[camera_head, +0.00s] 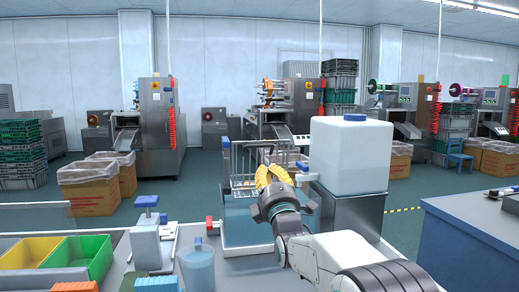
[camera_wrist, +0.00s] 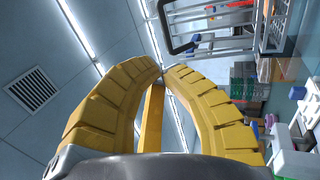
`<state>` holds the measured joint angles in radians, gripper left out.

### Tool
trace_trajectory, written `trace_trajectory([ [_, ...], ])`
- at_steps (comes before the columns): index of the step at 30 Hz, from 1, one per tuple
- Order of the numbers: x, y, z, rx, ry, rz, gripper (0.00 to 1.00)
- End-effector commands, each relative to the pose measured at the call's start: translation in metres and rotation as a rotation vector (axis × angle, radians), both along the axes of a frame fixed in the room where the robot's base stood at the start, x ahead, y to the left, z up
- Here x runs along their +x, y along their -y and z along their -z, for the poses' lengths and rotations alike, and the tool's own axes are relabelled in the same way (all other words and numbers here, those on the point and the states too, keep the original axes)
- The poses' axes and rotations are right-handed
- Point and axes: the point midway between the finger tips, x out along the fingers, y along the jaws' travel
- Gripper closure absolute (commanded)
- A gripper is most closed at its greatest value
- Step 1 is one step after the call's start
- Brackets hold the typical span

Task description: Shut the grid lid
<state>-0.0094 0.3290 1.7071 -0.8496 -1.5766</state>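The grid lid (camera_head: 243,160) is a pale wire frame standing raised, roughly upright, above a clear bluish box (camera_head: 238,228) on the bench. My gripper (camera_head: 273,168), with yellow ribbed fingers, is in front of the lid's right part and hides some of it. In the wrist view, the fingertips of my gripper (camera_wrist: 163,71) meet, with nothing seen between them. The grid lid (camera_wrist: 222,47) also shows there, at upper right beyond the fingertips, with a dark looped edge. Contact between gripper and lid cannot be told.
A white tank (camera_head: 350,155) with a blue cap stands right of my gripper on a metal block. A translucent cup (camera_head: 197,266), a grey clamp-like fixture (camera_head: 147,240) and yellow and green bins (camera_head: 88,257) are at left. A blue-grey counter (camera_head: 470,235) is at right.

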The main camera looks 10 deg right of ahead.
Motion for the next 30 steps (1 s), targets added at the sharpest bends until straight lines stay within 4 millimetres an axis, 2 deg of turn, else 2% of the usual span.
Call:
trace_trajectory([
  [6, 0.029, 0.000, -0.013, 0.001, -0.001, 0.000, 1.00],
  [18, 0.076, 0.000, -0.032, 0.002, -0.002, -0.001, 1.00],
  [30, 0.103, -0.001, -0.042, 0.002, -0.002, -0.001, 1.00],
])
